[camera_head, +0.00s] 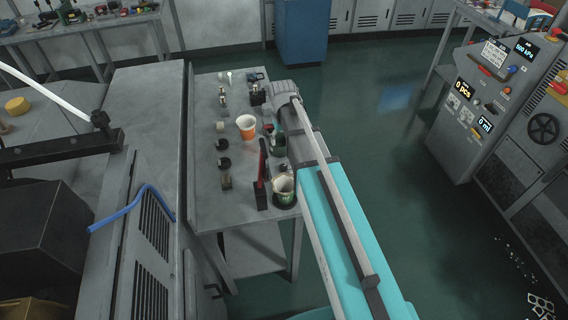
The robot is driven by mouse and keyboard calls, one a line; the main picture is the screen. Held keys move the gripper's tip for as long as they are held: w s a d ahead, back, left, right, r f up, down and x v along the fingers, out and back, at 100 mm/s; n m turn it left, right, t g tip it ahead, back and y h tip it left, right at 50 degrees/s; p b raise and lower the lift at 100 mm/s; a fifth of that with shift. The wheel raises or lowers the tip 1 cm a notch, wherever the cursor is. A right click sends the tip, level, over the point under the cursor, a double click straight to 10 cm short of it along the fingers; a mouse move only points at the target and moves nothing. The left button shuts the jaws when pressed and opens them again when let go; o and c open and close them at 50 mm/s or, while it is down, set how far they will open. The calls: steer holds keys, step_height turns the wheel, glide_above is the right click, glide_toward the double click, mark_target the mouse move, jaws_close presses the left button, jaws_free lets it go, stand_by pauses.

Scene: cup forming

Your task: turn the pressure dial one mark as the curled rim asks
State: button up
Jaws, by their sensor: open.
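The grey control cabinet (472,125) stands at the right. Its upper display (525,48) appears to read 600 kPa. Below that display are a blue knob (511,69) and small controls; I cannot tell which is the pressure dial. A black handwheel (543,128) is on its side panel. An orange-and-white cup (246,122) stands upright on the grey table. A pale cup with green marking (283,186) sits at the table's near right, beside my arm. Rim details are too small to judge. My teal arm reaches over the table's right edge; my gripper is hidden.
The grey table (215,190) holds several small dark parts and a dark upright piece with red (262,165). A grey machine with a blue hose (140,195) stands at the left. Green floor (385,160) is open between table and cabinet. A blue cabinet (302,30) stands behind.

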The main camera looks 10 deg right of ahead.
mark_target(283, 165)
steer(key=shift+f, duration=0.2)
step_height(283, 165, down, 13)
steer(key=b, duration=1.3)
steer(key=shift+f+b, duration=0.15)
steer(key=shift+b, duration=0.25)
steer(key=shift+d, duration=0.1)
steer(key=shift+c, duration=0.3)
jaws_close()
